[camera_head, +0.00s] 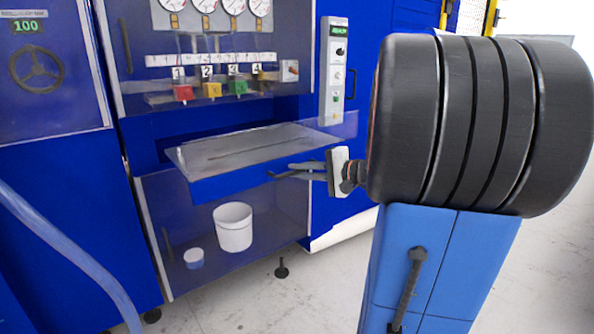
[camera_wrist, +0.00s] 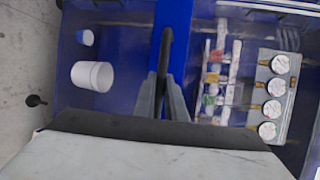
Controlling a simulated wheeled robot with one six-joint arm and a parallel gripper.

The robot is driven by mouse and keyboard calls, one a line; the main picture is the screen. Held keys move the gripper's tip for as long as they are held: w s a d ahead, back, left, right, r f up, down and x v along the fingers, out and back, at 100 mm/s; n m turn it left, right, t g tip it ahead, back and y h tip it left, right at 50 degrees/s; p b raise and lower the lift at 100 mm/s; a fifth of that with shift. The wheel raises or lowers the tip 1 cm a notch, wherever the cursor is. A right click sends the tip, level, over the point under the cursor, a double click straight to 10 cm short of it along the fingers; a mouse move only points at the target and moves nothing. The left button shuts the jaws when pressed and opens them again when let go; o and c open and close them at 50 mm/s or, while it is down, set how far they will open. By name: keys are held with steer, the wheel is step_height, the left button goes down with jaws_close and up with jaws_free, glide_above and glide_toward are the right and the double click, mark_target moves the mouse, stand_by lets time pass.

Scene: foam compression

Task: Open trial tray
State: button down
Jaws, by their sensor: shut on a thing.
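The trial tray (camera_head: 230,148) has a flat grey metal top and a blue front. It sticks out of the blue machine below the row of coloured valves. My gripper (camera_head: 282,174) is at the right part of the tray's front, reaching in from the right. In the wrist view my gripper (camera_wrist: 165,100) has its fingers close together on the dark bar handle (camera_wrist: 166,52) of the tray. The blue tray front (camera_wrist: 178,30) lies behind the handle. The fingers hide part of the handle.
A white bucket (camera_head: 233,227) and a small blue-and-white cup (camera_head: 194,258) are behind the clear lower panel under the tray. Red, yellow and green valves (camera_head: 211,90) and round gauges (camera_head: 232,5) are above. Pale floor in front looks clear.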

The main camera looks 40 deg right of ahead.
steer(key=c, duration=2.1)
jaws_free()
steer(key=shift+s+d, duration=0.1)
steer(key=v, duration=1.7)
steer(key=shift+r, duration=0.1)
